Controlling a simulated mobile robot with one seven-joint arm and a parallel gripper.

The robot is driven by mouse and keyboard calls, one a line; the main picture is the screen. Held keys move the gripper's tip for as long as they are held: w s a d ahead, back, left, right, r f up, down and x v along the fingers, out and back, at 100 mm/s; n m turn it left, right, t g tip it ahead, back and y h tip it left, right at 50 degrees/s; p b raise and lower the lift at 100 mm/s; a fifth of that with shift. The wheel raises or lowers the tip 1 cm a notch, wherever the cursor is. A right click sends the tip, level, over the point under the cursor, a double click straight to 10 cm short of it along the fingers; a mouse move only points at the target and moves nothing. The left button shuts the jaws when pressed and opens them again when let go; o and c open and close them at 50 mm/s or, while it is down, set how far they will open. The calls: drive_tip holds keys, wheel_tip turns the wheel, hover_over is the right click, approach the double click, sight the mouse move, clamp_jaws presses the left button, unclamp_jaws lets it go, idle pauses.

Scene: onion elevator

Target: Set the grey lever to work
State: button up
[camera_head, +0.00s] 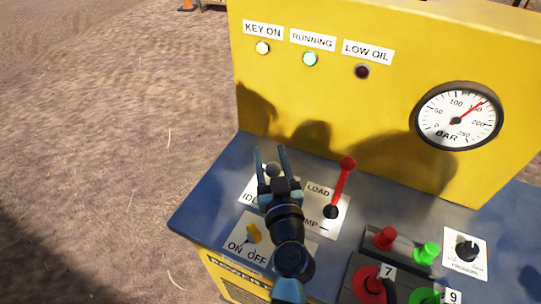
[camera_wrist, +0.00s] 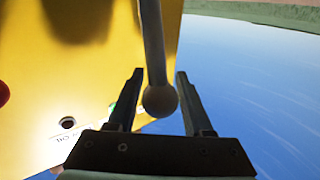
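The grey lever's round knob (camera_head: 272,170) shows between the fingers of my gripper (camera_head: 270,153) on the blue console's left side. My gripper is open. In the wrist view, the lever's ball knob (camera_wrist: 160,102) and pale shaft lie between the two dark fingers (camera_wrist: 160,76), with a gap on each side. My gripper and wrist cover most of the lever and its plate in the head view. Part of a label starting "ID" (camera_head: 248,196) shows left of the gripper; the "work" marking is not visible.
A red lever (camera_head: 341,183) on a LOAD plate stands close to the right. A yellow ON/OFF switch (camera_head: 253,233) is just left of my wrist. Red and green connectors (camera_head: 367,283) are at lower right. The yellow panel (camera_head: 300,105), with lit KEY ON and RUNNING lamps, rises behind.

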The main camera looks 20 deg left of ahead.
clamp_jaws()
idle(1.1)
